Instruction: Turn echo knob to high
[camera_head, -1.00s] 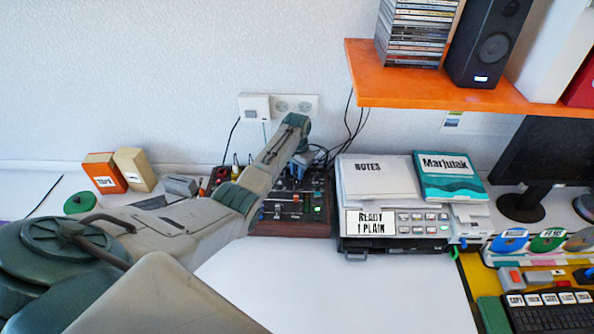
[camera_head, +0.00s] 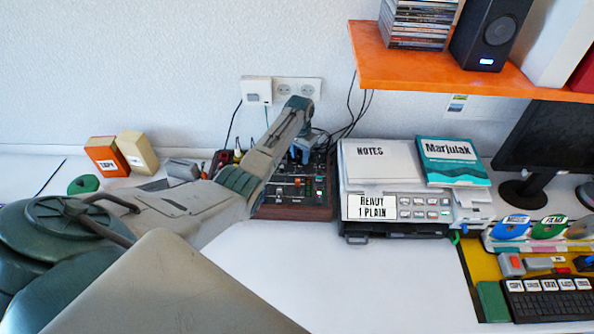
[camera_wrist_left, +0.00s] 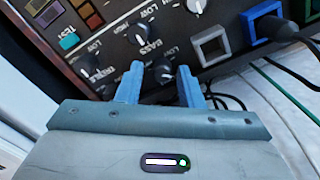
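The mixer (camera_head: 290,212), a dark panel with wooden sides, stands against the wall, partly covered by my left arm. In the left wrist view its panel (camera_wrist_left: 110,15) shows knobs marked BASS (camera_wrist_left: 138,35) and TREBLE (camera_wrist_left: 88,68), with LOW and HIGH marks. I cannot read an echo label. My left gripper (camera_wrist_left: 159,68) is open at the panel, its two blue fingers on either side of a dark knob (camera_wrist_left: 162,71) with a white pointer. Gaps show beside that knob; its label is not readable. The left gripper (camera_head: 303,150) is partly hidden in the head view. My right gripper is not in view.
A printer-like device (camera_head: 410,208) with notes and a book stands just right of the mixer. An orange shelf (camera_head: 450,70) overhangs at upper right. The front table is clear.

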